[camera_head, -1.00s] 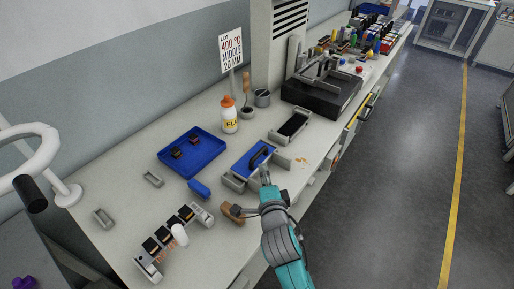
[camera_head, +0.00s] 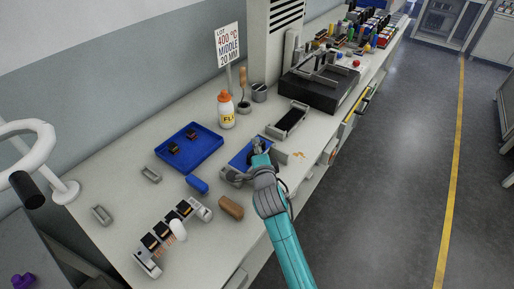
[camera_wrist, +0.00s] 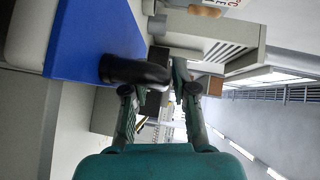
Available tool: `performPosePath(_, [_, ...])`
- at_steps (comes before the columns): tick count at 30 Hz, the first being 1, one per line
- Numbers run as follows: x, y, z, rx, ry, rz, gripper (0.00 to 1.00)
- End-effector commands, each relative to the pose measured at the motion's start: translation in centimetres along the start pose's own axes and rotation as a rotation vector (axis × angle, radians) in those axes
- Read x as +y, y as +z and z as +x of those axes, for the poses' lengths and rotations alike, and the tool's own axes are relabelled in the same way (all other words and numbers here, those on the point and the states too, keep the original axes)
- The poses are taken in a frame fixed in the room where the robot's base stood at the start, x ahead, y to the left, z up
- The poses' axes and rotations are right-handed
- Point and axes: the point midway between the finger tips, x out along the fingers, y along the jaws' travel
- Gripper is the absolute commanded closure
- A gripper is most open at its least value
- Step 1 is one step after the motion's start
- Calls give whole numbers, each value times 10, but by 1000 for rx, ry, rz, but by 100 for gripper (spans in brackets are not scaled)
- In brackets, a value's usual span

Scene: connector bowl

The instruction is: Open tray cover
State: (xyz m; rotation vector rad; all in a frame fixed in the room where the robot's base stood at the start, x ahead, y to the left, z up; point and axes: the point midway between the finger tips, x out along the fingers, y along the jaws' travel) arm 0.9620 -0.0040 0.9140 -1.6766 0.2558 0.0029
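The blue tray cover (camera_head: 240,156) lies on a grey tray near the bench's front edge. Its black handle is largely hidden by my gripper in the head view. The cover (camera_wrist: 85,40) fills the upper left of the wrist view, with the dark curved handle (camera_wrist: 132,71) standing out from it. My gripper (camera_head: 257,147) is at the handle in the head view. In the wrist view its two fingers (camera_wrist: 155,80) are spread apart, and the handle's end is close to the fingertips. I cannot tell whether they touch it.
A blue tray with small dark parts (camera_head: 190,147), an orange-capped bottle (camera_head: 226,112) and a second grey tray with a dark inside (camera_head: 288,121) stand nearby. A brown block (camera_head: 231,207) and a blue piece (camera_head: 197,184) lie close to the arm.

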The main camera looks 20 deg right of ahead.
Motion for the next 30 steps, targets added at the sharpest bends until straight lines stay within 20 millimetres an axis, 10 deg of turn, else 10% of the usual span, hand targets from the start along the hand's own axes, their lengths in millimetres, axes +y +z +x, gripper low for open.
performPosePath(3, [0, 0, 0, 0, 0, 0, 76])
performPosePath(6, [0, 0, 0, 0, 0, 0, 100])
performPosePath(30, [15, -51, -51, 1, 2, 1, 100])
